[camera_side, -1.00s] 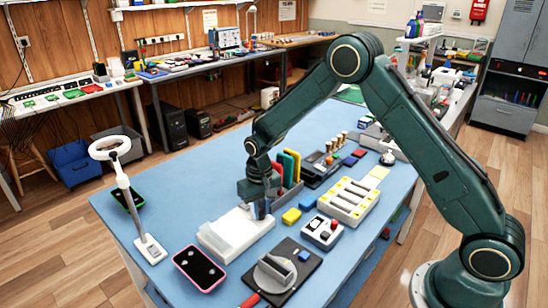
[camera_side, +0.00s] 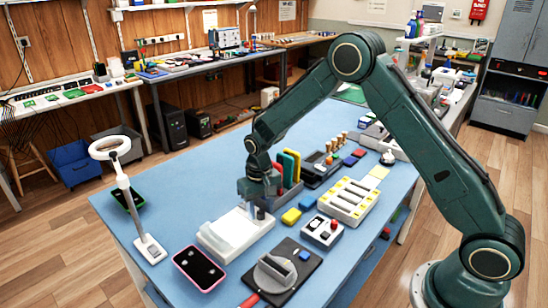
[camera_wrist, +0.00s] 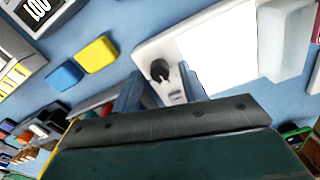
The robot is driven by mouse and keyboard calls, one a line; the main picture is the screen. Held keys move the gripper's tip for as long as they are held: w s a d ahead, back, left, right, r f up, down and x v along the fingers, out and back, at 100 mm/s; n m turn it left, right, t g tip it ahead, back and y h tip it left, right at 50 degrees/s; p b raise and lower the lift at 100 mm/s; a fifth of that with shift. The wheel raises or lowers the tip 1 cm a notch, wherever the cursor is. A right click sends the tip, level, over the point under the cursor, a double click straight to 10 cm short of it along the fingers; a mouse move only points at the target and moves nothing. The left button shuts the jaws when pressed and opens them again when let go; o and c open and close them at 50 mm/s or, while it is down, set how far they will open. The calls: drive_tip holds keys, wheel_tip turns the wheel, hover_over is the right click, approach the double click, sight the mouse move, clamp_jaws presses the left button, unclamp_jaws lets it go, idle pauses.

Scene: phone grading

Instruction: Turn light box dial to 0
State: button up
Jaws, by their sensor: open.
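The light box (camera_side: 232,236) is a white box with a bright flat panel on the blue table. It also fills the upper middle of the wrist view (camera_wrist: 225,50). Its dial (camera_wrist: 160,70) is a small dark knob on the strip beside the panel, and shows as a dark spot under my gripper in the side view (camera_side: 260,213). My gripper (camera_wrist: 159,83) is open, with one finger on either side of the dial in the wrist view. In the side view my gripper (camera_side: 258,202) is over the box's far end. I cannot read the dial's marks.
A yellow block (camera_side: 291,216) and a blue block (camera_side: 307,203) lie right of the box.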

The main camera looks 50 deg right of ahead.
sight(261, 212)
wheel_tip(261, 212, up, 14)
drive_tip(key=shift+f, duration=0.25)
idle(0.3)
idle(0.4)
drive_tip(key=m, duration=1.3)
drive_tip(key=shift+f, duration=0.1)
drive_tip(key=shift+f, duration=0.1)
wheel_tip(261, 212, down, 14)
drive_tip(key=shift+r, duration=0.2)
idle(0.5)
